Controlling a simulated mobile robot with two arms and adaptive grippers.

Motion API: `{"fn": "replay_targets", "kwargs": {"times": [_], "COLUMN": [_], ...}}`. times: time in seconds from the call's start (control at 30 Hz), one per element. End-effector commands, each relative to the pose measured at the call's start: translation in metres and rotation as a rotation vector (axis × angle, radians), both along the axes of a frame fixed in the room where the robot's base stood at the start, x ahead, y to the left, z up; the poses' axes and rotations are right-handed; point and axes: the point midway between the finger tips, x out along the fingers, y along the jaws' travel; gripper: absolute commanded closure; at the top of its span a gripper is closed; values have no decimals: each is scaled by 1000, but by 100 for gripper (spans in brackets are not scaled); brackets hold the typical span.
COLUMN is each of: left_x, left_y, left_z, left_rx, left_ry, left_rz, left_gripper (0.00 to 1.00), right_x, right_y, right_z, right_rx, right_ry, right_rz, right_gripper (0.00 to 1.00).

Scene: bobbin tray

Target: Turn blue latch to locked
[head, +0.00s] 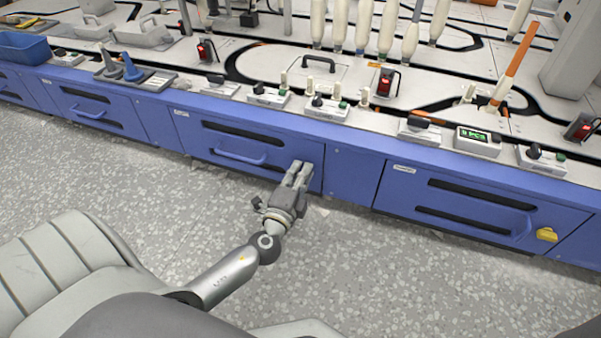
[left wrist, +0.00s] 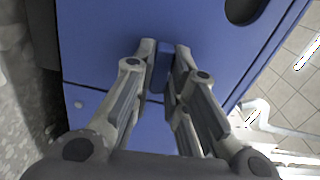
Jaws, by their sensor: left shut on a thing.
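My left gripper (head: 300,170) is at the blue cabinet front, at the right end of a drawer panel. In the left wrist view its two fingers (left wrist: 164,62) are closed on the blue latch (left wrist: 157,82), a small raised piece almost the same blue as the panel behind it. The fingers hide most of the latch, and I cannot tell its turn angle. In the head view the gripper covers it. My right gripper is not in view.
A blue drawer handle (head: 240,156) is left of the gripper. A yellow latch (head: 546,234) sits on the right-hand drawer. The white worktop above carries control boxes (head: 326,107) and several bobbins (head: 340,24). The speckled floor (head: 380,270) in front is clear.

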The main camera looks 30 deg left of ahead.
Motion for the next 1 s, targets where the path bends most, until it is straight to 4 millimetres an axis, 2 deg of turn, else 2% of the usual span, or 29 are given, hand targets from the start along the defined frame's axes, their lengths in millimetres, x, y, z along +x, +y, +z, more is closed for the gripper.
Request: {"fn": "replay_targets", "kwargs": {"times": [0.27, 0.73, 0.77, 0.8, 0.9, 1.0], "left_x": [0, 0, 0, 0, 0, 0], "left_y": [-1, -1, -1, -1, -1, -1], "left_z": [-1, -1, -1, -1, -1, -1], "left_rx": [74, 87, 87, 87, 86, 85], "left_ry": [19, 22, 22, 22, 22, 21], "left_rz": [-2, -3, -3, -3, -2, -2], "left_gripper": [100, 100, 83, 78, 65, 64], "right_x": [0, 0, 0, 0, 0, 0], "right_y": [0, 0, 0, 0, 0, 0], "right_z": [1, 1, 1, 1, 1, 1], "right_rx": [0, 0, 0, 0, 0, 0], "right_ry": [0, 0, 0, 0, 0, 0], "right_rz": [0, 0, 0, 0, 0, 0], "right_gripper": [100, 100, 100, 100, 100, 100]}}
